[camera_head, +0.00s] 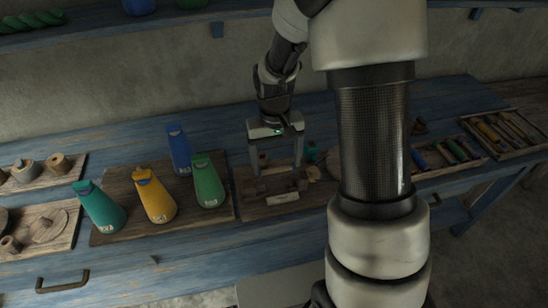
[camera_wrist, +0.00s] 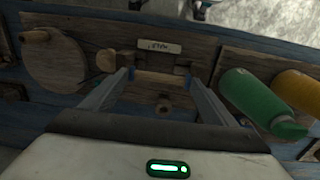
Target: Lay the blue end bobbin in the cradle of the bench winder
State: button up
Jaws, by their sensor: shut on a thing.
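My gripper (camera_head: 275,171) points down over the bench winder (camera_head: 252,202), a dark wooden board with blocks and a pale label. In the wrist view my gripper (camera_wrist: 160,78) has its fingers wide apart, shut on a pale wooden bar-like piece (camera_wrist: 160,76) that spans them, apparently the bobbin.
Green (camera_head: 207,183), yellow (camera_head: 154,195), blue (camera_head: 180,150) and teal (camera_head: 98,207) yarn cones stand on a board left of the winder. Wooden spools (camera_head: 59,163) sit farther left. My arm hides the bench right of the winder.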

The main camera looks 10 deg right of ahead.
jog(key=shift+s+f+b, duration=0.25)
jog(key=shift+f+b, duration=0.15)
jog(key=shift+f, duration=0.2)
notch_tip(320, 180, down, 6)
jog(key=b, duration=0.4)
jog(key=shift+r, duration=0.15)
jog(key=o, duration=1.3)
jog(key=shift+a, duration=0.1)
notch_tip(320, 180, up, 18)
jog(key=p, duration=0.2)
jog(key=shift+a+f+p, duration=0.15)
jog(key=shift+f+p, duration=0.05)
jog(key=shift+p, duration=0.1)
